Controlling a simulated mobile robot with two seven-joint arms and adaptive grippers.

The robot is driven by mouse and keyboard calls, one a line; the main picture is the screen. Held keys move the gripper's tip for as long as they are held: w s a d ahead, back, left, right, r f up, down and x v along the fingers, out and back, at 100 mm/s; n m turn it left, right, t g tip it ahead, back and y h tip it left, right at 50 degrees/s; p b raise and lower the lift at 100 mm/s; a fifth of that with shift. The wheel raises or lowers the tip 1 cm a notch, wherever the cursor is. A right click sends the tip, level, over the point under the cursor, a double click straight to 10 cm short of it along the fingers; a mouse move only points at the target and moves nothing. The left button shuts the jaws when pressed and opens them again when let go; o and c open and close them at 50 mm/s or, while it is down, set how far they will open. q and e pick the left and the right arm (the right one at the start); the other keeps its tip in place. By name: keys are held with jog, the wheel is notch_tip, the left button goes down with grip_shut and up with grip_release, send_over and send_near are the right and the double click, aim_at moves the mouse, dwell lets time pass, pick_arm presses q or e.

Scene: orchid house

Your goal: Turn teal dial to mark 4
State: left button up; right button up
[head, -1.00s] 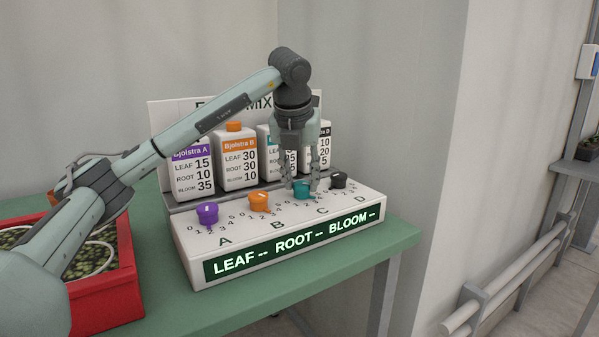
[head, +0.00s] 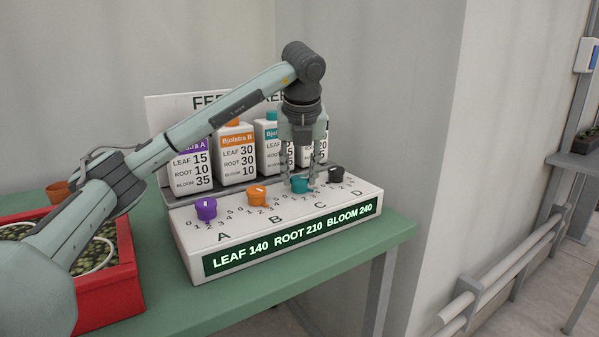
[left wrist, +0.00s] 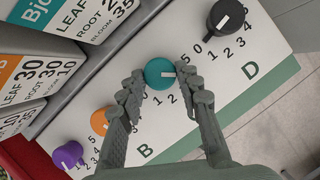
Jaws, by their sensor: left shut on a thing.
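The teal dial (head: 299,187) sits above letter C on the white feed mixer panel. My left gripper (head: 300,181) points down over it, shut on the dial with a finger on each side. In the left wrist view the teal dial (left wrist: 158,71) is between the fingertips of my left gripper (left wrist: 161,82). Its white pointer line points right; the fingers hide some marks around it, so I cannot tell the exact mark. The display (head: 292,238) reads LEAF 140 ROOT 210 BLOOM 240. My right gripper is not in view.
A purple dial (head: 206,209), an orange dial (head: 256,196) and a black dial (head: 336,174) share the panel. Labelled bottles, including Bjolstra B (head: 237,158), stand close behind. A red tray (head: 126,262) is at the left on the green table (head: 190,312).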

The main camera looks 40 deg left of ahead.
pick_arm(q)
jog(key=o, duration=1.1)
jog(key=shift+o, duration=0.2)
jog(key=v, duration=1.2)
